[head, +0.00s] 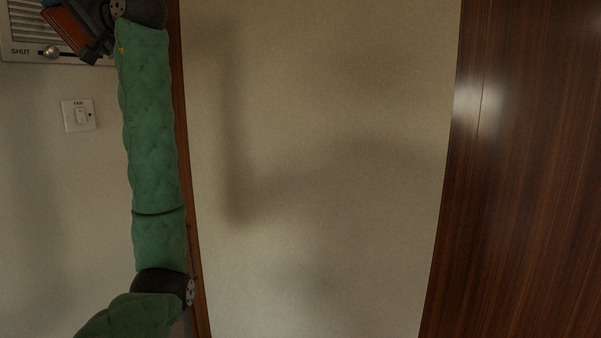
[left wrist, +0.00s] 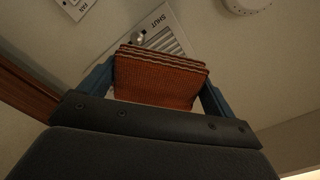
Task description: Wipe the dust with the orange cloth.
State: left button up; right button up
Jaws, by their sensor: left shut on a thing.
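The orange cloth (left wrist: 158,82) is a folded, layered pad held between the two blue fingers of my left gripper (left wrist: 157,76). In the head view, the orange cloth (head: 68,27) shows in part at the top left edge, beside the dark left gripper (head: 82,32). The cloth is in front of a slatted wall vent (head: 22,32) marked SHUT, which also shows behind the cloth in the left wrist view (left wrist: 170,42). I cannot tell whether the cloth touches the vent. No dust can be made out. My right gripper is not in view.
A FAN switch (head: 79,115) is on the wall below the vent. A round white fixture (left wrist: 246,4) shows at the top of the left wrist view. A dark wooden panel (head: 520,170) stands at the right, with a pale wall panel (head: 320,150) in the middle.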

pick_arm(q)
notch_tip(320, 180, down, 2)
jog(key=shift+f+b, duration=0.1)
jog(key=shift+b, duration=0.65)
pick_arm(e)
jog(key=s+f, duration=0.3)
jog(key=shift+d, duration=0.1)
